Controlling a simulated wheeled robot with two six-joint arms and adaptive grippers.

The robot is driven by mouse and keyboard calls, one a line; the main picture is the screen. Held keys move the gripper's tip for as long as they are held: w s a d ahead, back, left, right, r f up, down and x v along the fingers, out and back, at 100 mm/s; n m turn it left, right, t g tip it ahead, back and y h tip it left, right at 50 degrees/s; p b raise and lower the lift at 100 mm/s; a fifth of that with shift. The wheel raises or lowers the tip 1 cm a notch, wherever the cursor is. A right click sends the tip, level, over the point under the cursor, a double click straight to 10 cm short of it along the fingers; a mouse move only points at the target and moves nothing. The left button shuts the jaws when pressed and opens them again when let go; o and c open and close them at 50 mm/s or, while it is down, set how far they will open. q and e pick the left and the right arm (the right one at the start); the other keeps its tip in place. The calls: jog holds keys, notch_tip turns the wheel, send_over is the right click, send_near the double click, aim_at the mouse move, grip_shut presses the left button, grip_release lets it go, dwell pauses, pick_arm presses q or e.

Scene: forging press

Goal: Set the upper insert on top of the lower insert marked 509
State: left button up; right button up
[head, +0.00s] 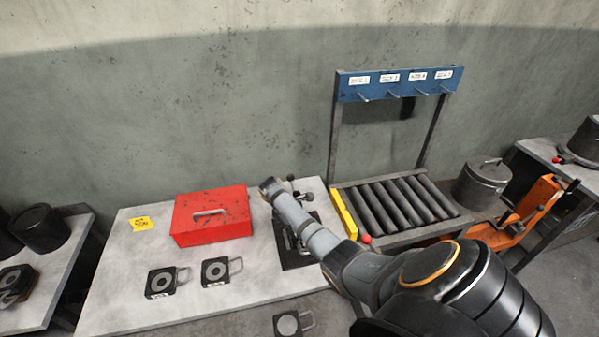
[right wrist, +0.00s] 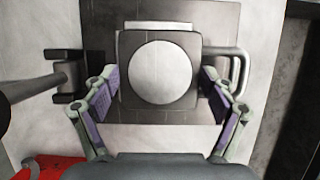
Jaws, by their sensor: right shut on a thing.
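My right gripper (right wrist: 160,98) has its two fingers on either side of a dark square block with a pale round disc on top (right wrist: 161,72), and is shut on it. The block is over a dark plate (right wrist: 205,20); whether it touches anything beneath cannot be told. A metal handle (right wrist: 240,68) shows at its right; which part it belongs to is unclear. In the head view my right forearm hides the gripper and most of the dark plate (head: 297,260). Two dark ringed inserts with handles (head: 161,282) (head: 215,271) lie on the table. No 509 mark is readable.
A red box (head: 212,215) and a yellow label (head: 141,223) are on the pale table (head: 130,310). A roller rack (head: 405,200) stands right. A clamp-like bar (right wrist: 65,78) is left of the block.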

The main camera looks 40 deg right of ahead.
jog(key=o, duration=1.7)
jog(key=shift+w+f, duration=0.1)
jog(key=shift+a, duration=0.1)
jog(key=shift+r, duration=0.4)
jog(key=shift+v, duration=6.05)
